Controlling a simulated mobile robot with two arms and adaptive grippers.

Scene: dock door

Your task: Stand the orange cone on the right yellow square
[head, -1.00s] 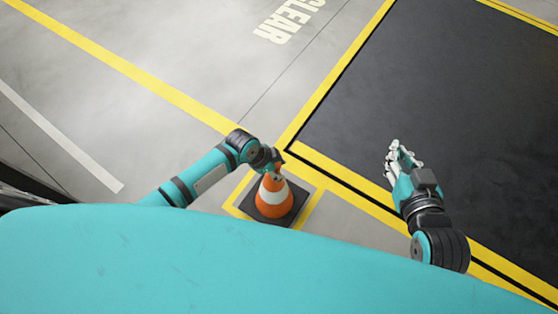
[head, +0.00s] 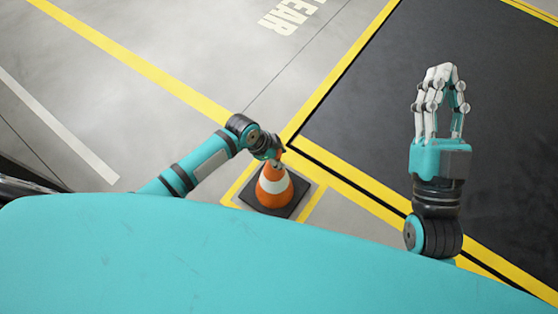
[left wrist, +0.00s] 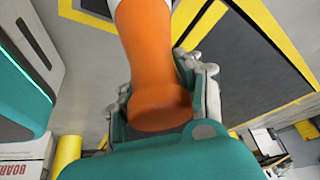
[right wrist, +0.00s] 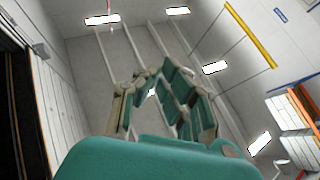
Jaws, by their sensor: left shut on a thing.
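The orange cone (head: 274,187) with a white band and a dark square base is upright inside a yellow square outline (head: 315,203) on the floor. Its base looks nearer the square's left strip than its right strip. I cannot tell whether the base touches the floor. My left gripper (head: 277,159) is shut on the cone's top. In the left wrist view, the cone's orange tip (left wrist: 158,105) sits between the fingers of the left gripper (left wrist: 165,85). My right gripper (head: 440,80) is empty and open, fingers extended, over the dark floor area; it also shows in the right wrist view (right wrist: 155,90).
A dark floor area (head: 430,40) edged in yellow lies to the right. A long yellow line (head: 130,58) and a white line (head: 60,125) cross the grey floor (head: 190,50) at left. The floor beyond the cone is clear.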

